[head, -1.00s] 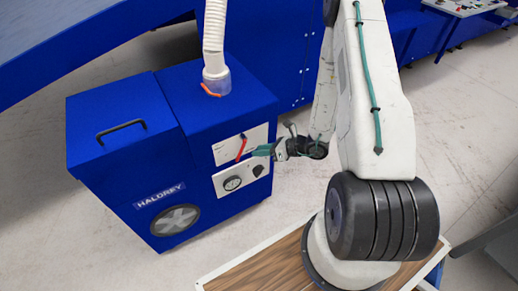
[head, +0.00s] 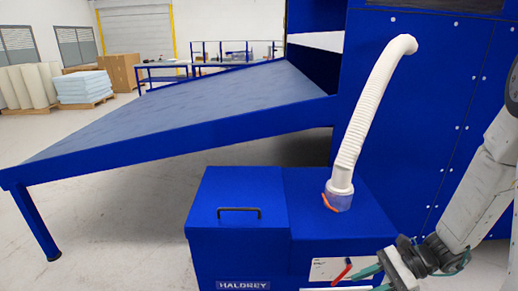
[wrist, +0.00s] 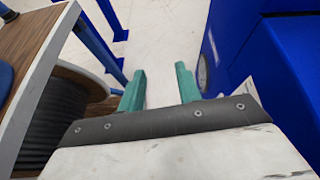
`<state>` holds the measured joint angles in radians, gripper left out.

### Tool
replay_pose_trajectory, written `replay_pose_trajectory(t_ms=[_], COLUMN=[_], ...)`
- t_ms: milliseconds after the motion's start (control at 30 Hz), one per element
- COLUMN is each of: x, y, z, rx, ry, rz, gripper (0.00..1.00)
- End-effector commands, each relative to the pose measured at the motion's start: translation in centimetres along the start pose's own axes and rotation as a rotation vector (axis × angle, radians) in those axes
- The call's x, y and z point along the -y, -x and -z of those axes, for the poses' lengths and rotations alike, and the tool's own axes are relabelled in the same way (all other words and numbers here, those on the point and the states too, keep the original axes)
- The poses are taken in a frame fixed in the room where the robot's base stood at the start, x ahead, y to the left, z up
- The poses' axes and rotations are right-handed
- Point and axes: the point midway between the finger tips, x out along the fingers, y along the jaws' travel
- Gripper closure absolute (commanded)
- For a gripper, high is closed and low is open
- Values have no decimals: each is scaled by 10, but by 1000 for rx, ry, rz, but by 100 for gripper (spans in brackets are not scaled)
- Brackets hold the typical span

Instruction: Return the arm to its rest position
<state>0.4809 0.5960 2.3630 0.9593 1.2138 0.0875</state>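My gripper (head: 374,279) is at the lower right of the head view, in front of the right part of the blue Haldrey machine (head: 238,234). Its green fingers overlap the machine's front panel near a red lever (head: 341,272). In the wrist view my gripper (wrist: 160,86) has its two green fingers spread apart, with only pale floor between them. It is open and empty. The machine's blue side (wrist: 245,62) stands to the right of the fingers. In the head view the lower part of the machine's front is cut off by the frame edge.
A white ribbed hose (head: 365,110) rises from the machine's top to a tall blue cabinet (head: 415,110). A large sloped blue table (head: 190,110) stands behind on the left. Open concrete floor (head: 110,215) lies at left. A wood-topped surface (wrist: 38,40) is at left in the wrist view.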

Motion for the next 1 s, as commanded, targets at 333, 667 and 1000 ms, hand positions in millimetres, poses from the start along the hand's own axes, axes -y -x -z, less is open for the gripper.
replay_pose_trajectory(t_ms=[333,667,1000], x=[-54,-97,-127], y=[37,77,107], z=[-95,-155,-212], rx=[-249,-541,-855], ry=[498,879,1191], rz=[-404,-705,-834], gripper=[66,66,66])
